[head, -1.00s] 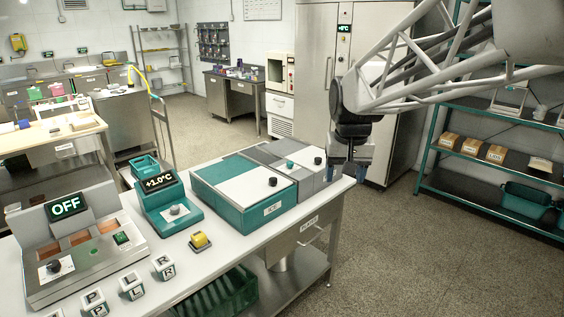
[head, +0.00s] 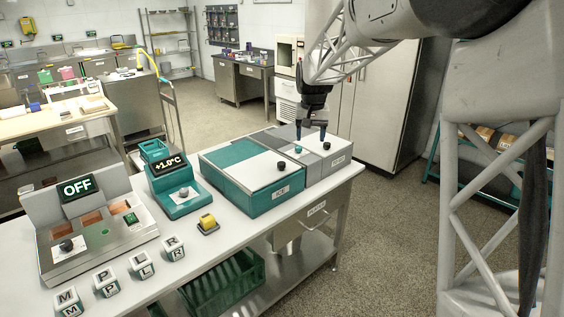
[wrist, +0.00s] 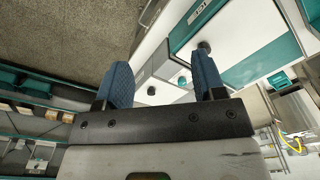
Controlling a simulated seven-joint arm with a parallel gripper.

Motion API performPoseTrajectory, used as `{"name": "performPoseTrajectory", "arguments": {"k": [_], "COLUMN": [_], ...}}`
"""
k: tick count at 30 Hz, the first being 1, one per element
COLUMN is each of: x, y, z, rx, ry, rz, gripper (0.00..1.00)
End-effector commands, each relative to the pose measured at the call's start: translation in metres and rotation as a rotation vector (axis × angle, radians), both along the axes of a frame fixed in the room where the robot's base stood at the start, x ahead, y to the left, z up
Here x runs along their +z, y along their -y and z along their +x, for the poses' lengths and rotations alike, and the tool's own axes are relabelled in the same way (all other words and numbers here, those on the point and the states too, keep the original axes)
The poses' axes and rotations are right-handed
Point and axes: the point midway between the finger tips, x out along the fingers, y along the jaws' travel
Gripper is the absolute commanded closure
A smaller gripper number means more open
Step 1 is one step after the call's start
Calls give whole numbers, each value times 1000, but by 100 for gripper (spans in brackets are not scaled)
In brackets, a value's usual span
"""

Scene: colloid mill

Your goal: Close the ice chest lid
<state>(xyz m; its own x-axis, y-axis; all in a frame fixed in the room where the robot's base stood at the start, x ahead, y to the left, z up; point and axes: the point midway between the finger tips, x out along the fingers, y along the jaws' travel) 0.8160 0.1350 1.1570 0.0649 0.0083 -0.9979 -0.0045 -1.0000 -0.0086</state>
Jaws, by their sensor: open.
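The ice chest (head: 262,203) is a teal box on the table with an ICE label on its front. A white panel with a black knob (head: 282,166) covers the right part of its top; the left part is flat teal. I cannot tell whether that teal part is a cover or a recess. My gripper (head: 310,134) points down, fingers apart and empty, above the grey box (head: 327,171) just right of the chest. In the wrist view the chest's white panel (wrist: 235,35) lies to the right of the fingers (wrist: 161,85).
The grey box has a teal knob (head: 297,149) and a black knob (head: 326,146) on top, below my fingers. A teal unit reading +1.0°C (head: 178,200) stands left of the chest. A yellow-topped block (head: 208,223) and several lettered cubes sit at the front.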

Motion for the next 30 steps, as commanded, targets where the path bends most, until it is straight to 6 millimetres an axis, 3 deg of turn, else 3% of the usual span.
{"name": "performPoseTrajectory", "arguments": {"k": [3, 18, 24, 30], "x": [-14, -82, -107, -119], "y": [-13, -70, -89, -98], "z": [27, 125, 153, 165], "rx": [2, 4, 6, 6], "ry": [-10, -49, -59, -64], "rz": [-1, -6, -7, -8], "gripper": [37, 37, 37, 37]}}
